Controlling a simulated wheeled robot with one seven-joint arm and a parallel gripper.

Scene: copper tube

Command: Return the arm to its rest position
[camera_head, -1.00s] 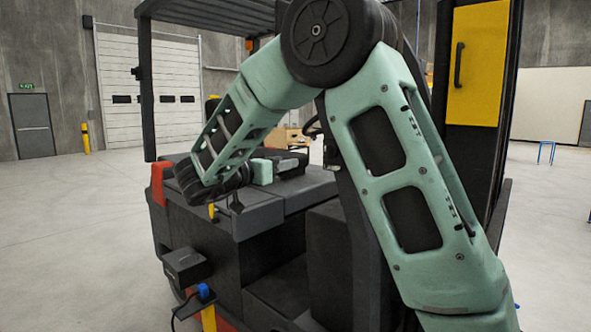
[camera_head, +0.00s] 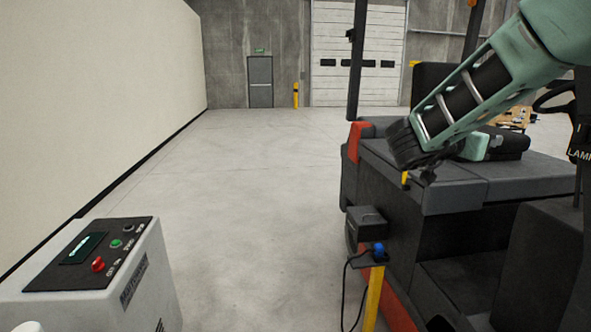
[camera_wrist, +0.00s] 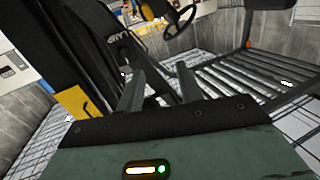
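My green arm (camera_head: 480,85) is folded at the right of the head view, over the dark hood of a vehicle, and runs out of the picture at the upper right. Its dark wrist end (camera_head: 403,147) is low at the left. In the wrist view my gripper (camera_wrist: 160,84) has its two dark fingers apart with nothing seen between them. I cannot make out the fingers in the head view. No copper tube can be made out.
The dark forklift-like vehicle (camera_head: 465,190) fills the right side. A yellow post (camera_head: 373,298) with a blue knob stands before it. A grey control console (camera_head: 125,275) is at the lower left, beside a long pale wall (camera_head: 95,90). Clear floor (camera_head: 240,180) lies between them.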

